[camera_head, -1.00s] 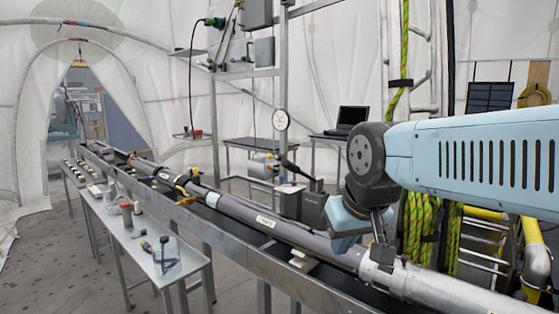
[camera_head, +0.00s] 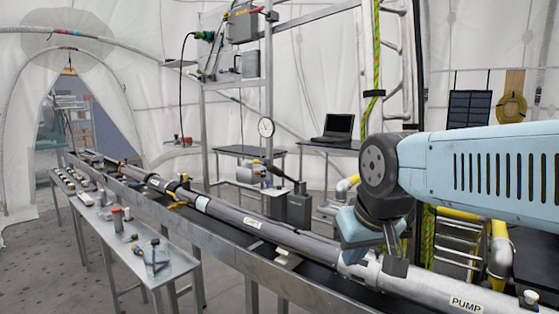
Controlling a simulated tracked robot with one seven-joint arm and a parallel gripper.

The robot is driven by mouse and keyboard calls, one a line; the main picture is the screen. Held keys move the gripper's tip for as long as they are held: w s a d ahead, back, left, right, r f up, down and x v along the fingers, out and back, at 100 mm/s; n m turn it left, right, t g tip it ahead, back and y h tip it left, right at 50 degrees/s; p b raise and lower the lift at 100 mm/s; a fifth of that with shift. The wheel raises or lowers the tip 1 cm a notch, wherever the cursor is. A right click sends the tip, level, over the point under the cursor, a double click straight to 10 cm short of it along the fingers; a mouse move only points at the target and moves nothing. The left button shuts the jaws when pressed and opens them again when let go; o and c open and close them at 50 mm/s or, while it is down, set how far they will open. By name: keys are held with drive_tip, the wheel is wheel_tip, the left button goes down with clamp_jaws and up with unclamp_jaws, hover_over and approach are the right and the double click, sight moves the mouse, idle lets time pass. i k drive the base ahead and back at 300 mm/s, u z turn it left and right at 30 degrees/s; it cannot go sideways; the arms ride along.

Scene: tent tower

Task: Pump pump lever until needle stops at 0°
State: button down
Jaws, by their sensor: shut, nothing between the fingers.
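A round white dial (camera_head: 266,127) is fixed to the metal frame beyond the long tube; its dark needle is too small to read for an angle. A grey box (camera_head: 292,208) below it carries a black lever-like handle (camera_head: 276,169) that slants up to the left; I cannot tell if this is the pump lever. A "PUMP" label (camera_head: 466,304) is on the pale pipe section (camera_head: 425,282) at the lower right. My gripper (camera_head: 396,266) is shut and empty, pointing down in front of or over this pipe. Its fingertips are partly hard to make out.
The long grey tube (camera_head: 262,226) lies in a metal trough (camera_head: 225,243) across the middle. A side table (camera_head: 180,262) with bottles and small parts stands at the left. A laptop (camera_head: 337,127) is on a rear table. Yellow pipes (camera_head: 500,247) and a ladder stand behind my arm.

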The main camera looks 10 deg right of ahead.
sight(271, 169)
drive_tip(key=i, duration=0.9)
drive_tip(key=u, duration=0.05)
